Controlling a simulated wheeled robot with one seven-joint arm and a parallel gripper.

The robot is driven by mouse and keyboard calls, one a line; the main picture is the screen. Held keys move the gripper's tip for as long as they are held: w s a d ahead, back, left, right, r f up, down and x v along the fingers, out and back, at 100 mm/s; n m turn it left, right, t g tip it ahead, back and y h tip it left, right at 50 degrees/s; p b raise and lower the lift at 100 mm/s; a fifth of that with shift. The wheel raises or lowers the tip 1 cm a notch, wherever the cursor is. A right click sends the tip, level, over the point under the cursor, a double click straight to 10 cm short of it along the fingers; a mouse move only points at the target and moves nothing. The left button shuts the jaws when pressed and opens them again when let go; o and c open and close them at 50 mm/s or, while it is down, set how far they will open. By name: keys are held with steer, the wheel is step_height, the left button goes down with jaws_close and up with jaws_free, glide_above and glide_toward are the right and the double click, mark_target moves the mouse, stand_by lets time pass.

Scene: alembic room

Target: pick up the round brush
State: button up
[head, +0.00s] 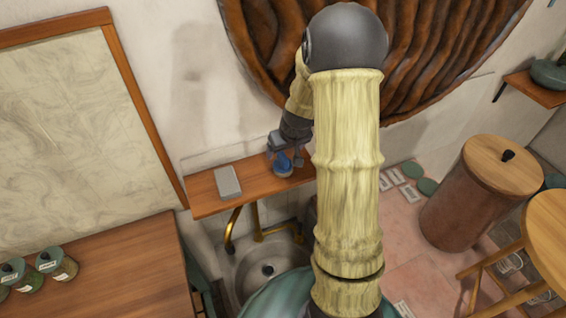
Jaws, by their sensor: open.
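A small blue rounded object (283,168), which looks like the round brush, sits on the wooden wall shelf (206,197). My gripper (285,160) points down over it, with its fingers open around or just beside it. The gripper hides part of the object, and I cannot tell whether the fingers touch it. My arm covers the right end of the shelf.
A grey block (228,182) lies left of my gripper on the shelf. A sink (254,270) with brass pipes is below. A ridged brown wall piece (420,45) hangs behind my arm. A lidded brown bin (470,205) and a wooden stool (545,235) stand at right.

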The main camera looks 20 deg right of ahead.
mark_target(284, 157)
steer(key=shift+p+x, duration=0.35)
steer(key=shift+x, duration=1.45)
steer(key=shift+w+f+p, duration=0.1)
steer(key=shift+f+p, duration=0.5)
steer(key=shift+f, duration=0.25)
steer(key=shift+p+x, duration=0.6)
steer(key=shift+x, duration=1.2)
steer(key=c, duration=1.1)
steer(key=shift+r, duration=0.1)
